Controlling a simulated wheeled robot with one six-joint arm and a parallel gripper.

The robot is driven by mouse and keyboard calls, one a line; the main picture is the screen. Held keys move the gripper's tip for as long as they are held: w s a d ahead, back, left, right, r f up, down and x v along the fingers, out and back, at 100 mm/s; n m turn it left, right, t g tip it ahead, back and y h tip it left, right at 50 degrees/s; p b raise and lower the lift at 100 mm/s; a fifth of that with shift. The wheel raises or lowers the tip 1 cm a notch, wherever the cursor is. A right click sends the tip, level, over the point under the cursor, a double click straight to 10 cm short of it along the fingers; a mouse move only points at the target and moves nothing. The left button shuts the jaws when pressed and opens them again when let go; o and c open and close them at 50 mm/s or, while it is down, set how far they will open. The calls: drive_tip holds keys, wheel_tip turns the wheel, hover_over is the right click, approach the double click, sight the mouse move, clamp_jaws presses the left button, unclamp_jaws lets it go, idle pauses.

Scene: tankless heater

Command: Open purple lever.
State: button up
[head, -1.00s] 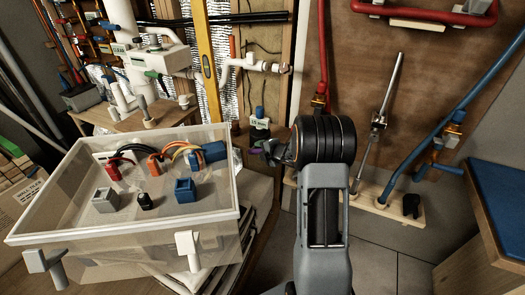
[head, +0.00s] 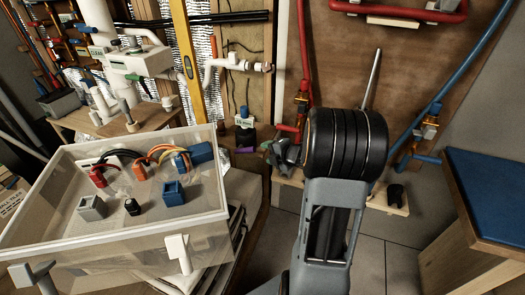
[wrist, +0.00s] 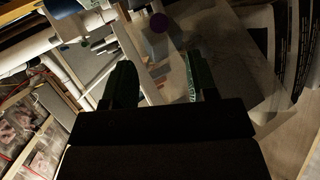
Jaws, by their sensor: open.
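A small purple lever (head: 245,149) shows at the foot of the dark valve body with a blue top and a white label (head: 245,122), low on the wooden stud in the head view. In the wrist view a round purple spot (wrist: 159,22), likely the same lever, lies beyond the fingers, near the top. My gripper (wrist: 162,82) is open, with two dark green fingers apart and nothing between them. In the head view my gripper (head: 280,153) is to the right of the lever, partly hidden by my wrist; a gap shows between them.
A clear bin (head: 110,235) with connectors stands front left on a stack. A red pipe (head: 303,60) with a red-handled valve runs down behind my wrist. A blue pipe (head: 462,70) and a blue-topped bench (head: 495,190) are at right. Floor shows between bench and arm.

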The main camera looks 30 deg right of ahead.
drive_tip(key=shift+s+d+r, duration=0.1)
drive_tip(key=shift+s+r, duration=0.1)
drive_tip(key=shift+s, duration=0.25)
drive_tip(key=shift+c, duration=0.5)
